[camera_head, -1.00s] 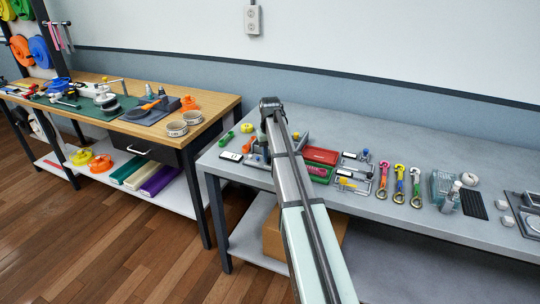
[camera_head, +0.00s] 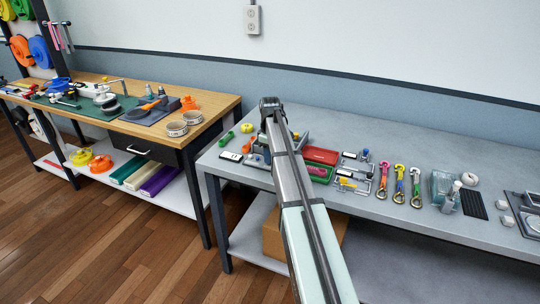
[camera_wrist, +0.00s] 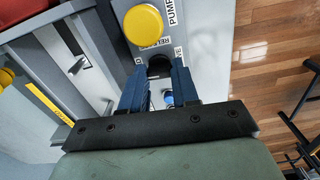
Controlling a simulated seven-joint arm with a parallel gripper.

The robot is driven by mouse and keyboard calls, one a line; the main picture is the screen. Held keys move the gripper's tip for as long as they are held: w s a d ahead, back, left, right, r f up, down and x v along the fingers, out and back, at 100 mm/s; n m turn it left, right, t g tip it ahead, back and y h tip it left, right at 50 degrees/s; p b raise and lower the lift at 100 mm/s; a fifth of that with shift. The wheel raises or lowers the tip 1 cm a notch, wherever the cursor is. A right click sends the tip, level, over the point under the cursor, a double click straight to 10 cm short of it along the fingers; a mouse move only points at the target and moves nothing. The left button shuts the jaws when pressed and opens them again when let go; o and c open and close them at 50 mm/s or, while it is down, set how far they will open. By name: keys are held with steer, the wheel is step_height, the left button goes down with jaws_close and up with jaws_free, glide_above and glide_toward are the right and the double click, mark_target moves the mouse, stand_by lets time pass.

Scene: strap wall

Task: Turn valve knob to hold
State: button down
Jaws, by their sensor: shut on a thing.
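In the wrist view a dark valve knob (camera_wrist: 159,66) sits on a light grey panel (camera_wrist: 196,18) lettered PUMP and RELEASE. Another label beside the left finger shows only its last letter, a D. My gripper (camera_wrist: 159,79) has its two blue fingers on either side of the dark knob and is shut on it. The knob's lower part and its pointer, if any, are hidden. A round yellow cap (camera_wrist: 143,25) stands just above the knob in the picture. A small blue part (camera_wrist: 168,98) shows between the fingers. In the head view my arm hides the knob and fingers.
In the head view the grey bench (camera_head: 440,150) holds a red case (camera_head: 320,156), several coloured straps with hooks (camera_head: 399,180) and a clear box (camera_head: 443,186) to the right. An orange item (camera_head: 249,145) lies left of my arm. A wooden bench (camera_head: 218,101) stands at left.

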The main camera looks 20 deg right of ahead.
steer(key=shift+n, duration=0.5)
steer(key=c, duration=1.1)
jaws_free()
steer(key=shift+r, duration=0.15)
step_height(320, 180, up, 14)
steer(key=shift+f, duration=0.2)
